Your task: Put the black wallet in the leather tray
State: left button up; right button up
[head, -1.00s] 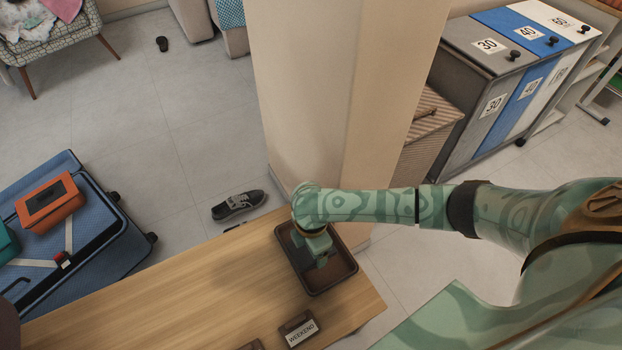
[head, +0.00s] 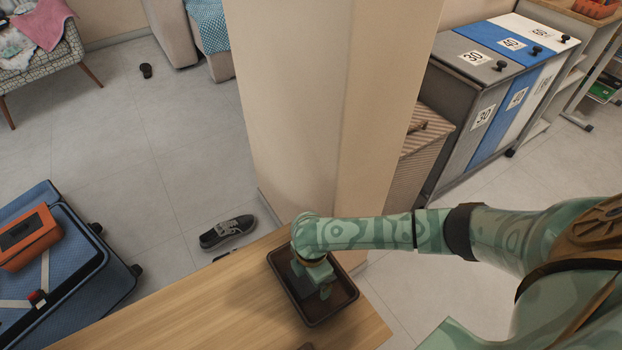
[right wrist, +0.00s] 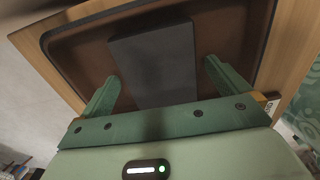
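The black wallet (right wrist: 155,68) lies flat in the brown leather tray (right wrist: 228,38) in the right wrist view. My right gripper (right wrist: 165,88) is over the tray with its fingers apart, one on each side of the wallet. A gap shows between the wallet and each finger. In the head view the tray (head: 346,296) sits near the table's far right corner. My right gripper (head: 322,292) reaches into it there and hides part of the wallet. My left gripper is not in view.
The wooden table (head: 215,312) is clear left of the tray. A beige pillar (head: 320,110) stands just behind it. A blue suitcase (head: 85,275) with an orange box (head: 28,238) is at the left. A dark shoe (head: 227,231) lies on the floor.

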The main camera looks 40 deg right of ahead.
jog(key=shift+r, duration=0.3)
pick_arm(q)
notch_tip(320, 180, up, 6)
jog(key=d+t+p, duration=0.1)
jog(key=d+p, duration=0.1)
jog(key=p, duration=0.5)
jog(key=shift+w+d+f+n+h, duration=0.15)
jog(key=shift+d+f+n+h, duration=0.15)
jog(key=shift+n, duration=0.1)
pick_arm(e)
notch_tip(320, 180, up, 12)
jog(key=shift+f, duration=0.15)
